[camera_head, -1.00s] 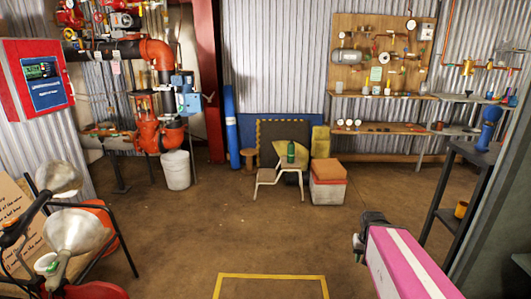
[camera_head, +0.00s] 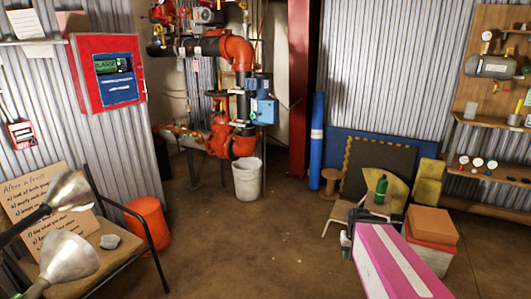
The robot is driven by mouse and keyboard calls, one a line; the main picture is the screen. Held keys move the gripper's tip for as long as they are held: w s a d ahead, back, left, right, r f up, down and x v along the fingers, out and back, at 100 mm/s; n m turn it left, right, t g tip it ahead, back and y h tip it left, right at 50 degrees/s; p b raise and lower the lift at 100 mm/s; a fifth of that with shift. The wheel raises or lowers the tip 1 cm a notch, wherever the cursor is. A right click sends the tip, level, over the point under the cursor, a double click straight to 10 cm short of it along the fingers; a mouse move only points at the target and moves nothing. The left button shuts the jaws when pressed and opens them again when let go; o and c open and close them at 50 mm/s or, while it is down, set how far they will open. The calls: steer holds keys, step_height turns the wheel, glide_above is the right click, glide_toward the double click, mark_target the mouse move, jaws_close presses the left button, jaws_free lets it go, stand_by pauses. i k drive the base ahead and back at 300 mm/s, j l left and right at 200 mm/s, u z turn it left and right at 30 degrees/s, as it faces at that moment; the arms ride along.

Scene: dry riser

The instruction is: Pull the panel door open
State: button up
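A red panel (camera_head: 108,73) is mounted on the corrugated wall at the upper left. Its door looks shut. A blue plate with a green-lit display (camera_head: 119,66) shows on its front. My pink arm reaches in from the lower right. The end of my gripper (camera_head: 347,238) is small and dark, far to the right of the panel and below it, touching nothing that I can make out. Its fingers are mostly hidden by the arm, so I cannot see whether they are open.
A chair (camera_head: 158,255) with a cardboard sign (camera_head: 50,205) and lamps (camera_head: 66,258) stand below the panel. An orange bucket (camera_head: 150,220) is beside them. Red pipes (camera_head: 235,50) and a white bucket (camera_head: 247,180) are behind. The middle floor is clear.

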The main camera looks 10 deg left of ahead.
mark_target(105, 94)
steer(key=i+j+u, duration=0.15)
steer(key=i+u, duration=0.6)
steer(key=i, duration=0.15)
steer(key=i+l+u, duration=0.15)
steer(key=i+u, duration=0.2)
steer(key=i, duration=0.15)
